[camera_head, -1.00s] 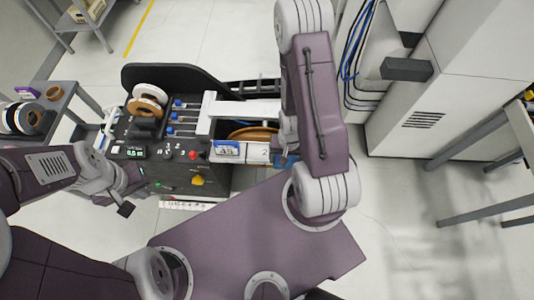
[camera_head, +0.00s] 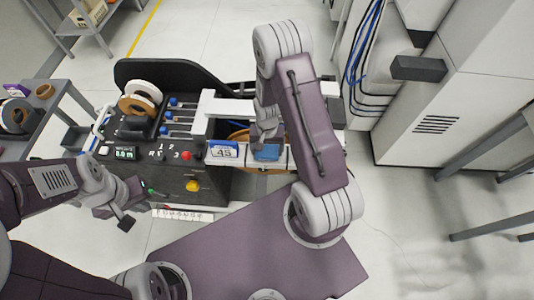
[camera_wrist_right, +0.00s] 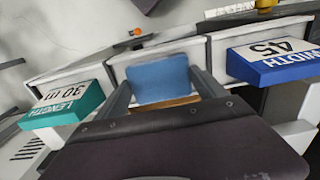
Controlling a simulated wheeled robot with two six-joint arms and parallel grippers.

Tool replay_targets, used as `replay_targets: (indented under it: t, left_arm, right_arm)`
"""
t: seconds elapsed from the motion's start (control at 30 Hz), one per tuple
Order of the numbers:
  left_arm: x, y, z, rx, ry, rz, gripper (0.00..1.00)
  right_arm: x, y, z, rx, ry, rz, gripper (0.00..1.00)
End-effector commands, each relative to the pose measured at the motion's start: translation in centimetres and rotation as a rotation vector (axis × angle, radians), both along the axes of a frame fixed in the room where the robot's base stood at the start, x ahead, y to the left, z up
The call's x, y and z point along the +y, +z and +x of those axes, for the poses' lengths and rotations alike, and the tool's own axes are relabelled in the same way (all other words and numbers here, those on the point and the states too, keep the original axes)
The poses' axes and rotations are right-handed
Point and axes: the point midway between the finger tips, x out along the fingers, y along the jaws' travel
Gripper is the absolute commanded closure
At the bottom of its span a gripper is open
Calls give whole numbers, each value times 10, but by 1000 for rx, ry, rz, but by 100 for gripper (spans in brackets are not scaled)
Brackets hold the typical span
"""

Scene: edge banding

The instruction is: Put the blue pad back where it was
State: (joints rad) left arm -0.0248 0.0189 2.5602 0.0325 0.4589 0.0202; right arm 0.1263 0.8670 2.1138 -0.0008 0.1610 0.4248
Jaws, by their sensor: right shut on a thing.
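The blue pad (camera_wrist_right: 158,80) is between the two fingers of my right gripper (camera_wrist_right: 163,92), which is shut on it. In the right wrist view it stands against or just before a pale front panel, between the blue width sign (camera_wrist_right: 278,62) and the teal length sign (camera_wrist_right: 66,104). I cannot tell whether the pad touches the panel. In the head view the pad (camera_head: 267,152) shows just right of the width sign, below my right gripper (camera_head: 266,142). My left gripper (camera_head: 138,207) is empty and looks open, in front of the machine's left side.
The dark machine (camera_head: 160,180) carries tape rolls (camera_head: 141,100), blue-capped rods, a red button (camera_head: 187,155) and a yellow knob (camera_head: 193,186). A grey cabinet (camera_head: 440,120) stands at right, with a side table (camera_head: 30,130) at left.

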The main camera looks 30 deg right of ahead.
Motion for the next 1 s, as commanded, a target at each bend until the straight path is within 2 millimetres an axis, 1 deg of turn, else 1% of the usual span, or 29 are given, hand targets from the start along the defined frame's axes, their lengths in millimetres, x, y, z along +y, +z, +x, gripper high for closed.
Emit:
replay_targets:
  t: [0.03, 0.13, 0.33, 0.37, 0.4, 0.63, 0.7, 0.77, 0.87, 1.0]
  left_arm:
    - [0, -9, 0, 0, 0, 0, 100]
    - [0, -4, 0, 0, 0, 0, 100]
    - [0, -7, 0, 0, 0, 0, 100]
    - [0, -6, 0, 0, 0, 0, 100]
    - [0, -6, 0, 0, 0, 0, 100]
    - [0, -5, 0, 0, 0, 0, 100]
    - [0, -2, 0, 0, 0, 0, 100]
    - [0, -5, 0, 0, 0, 0, 100]
    - [0, -7, 0, 0, 0, 0, 100]
    - [0, -9, 0, 0, 0, 0, 100]
  right_arm:
    - [0, -10, 0, -1, 0, -1, 57]
    - [0, -5, 0, -1, 0, 0, 57]
    - [0, -9, 0, -1, 0, -1, 57]
    - [0, -7, 0, -1, 0, -1, 11]
    - [0, -7, 0, -1, 0, -1, 0]
    - [0, -6, 0, -1, 0, -1, 0]
    - [0, -2, 0, -1, 0, -1, 0]
    - [0, 2, 1, -2, 0, 0, 0]
    - [0, 19, 2, -7, 0, -1, 0]
    - [0, 55, 2, -9, 0, -1, 0]
